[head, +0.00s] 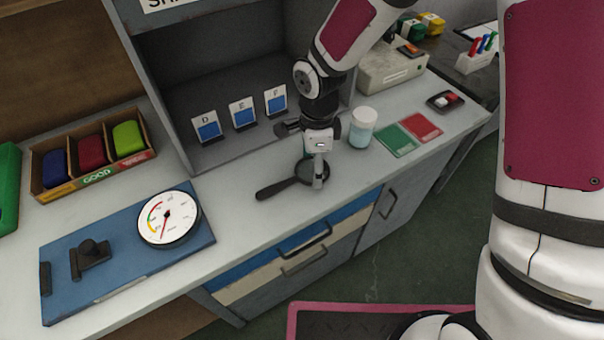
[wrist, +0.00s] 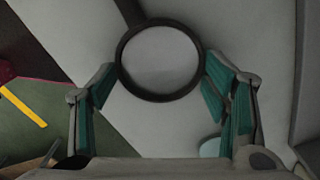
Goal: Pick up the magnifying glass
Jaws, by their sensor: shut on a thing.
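The magnifying glass, with a black handle (head: 274,189) and a round dark rim, is at the counter in front of the grey cubby in the head view. Its handle points left. My gripper (head: 317,182) comes down from above at the lens end and hides part of the rim. In the wrist view the round rim (wrist: 160,98) sits between the two teal-padded fingers, which press it from both sides. My gripper is shut on it. I cannot tell whether the glass rests on the counter or is slightly above it.
A white-lidded jar (head: 362,128) stands close to the right of my gripper, with green and red cards (head: 407,134) beyond. Cards D, E and F (head: 243,113) stand in the cubby behind. A dial gauge (head: 168,217) on a blue board lies left.

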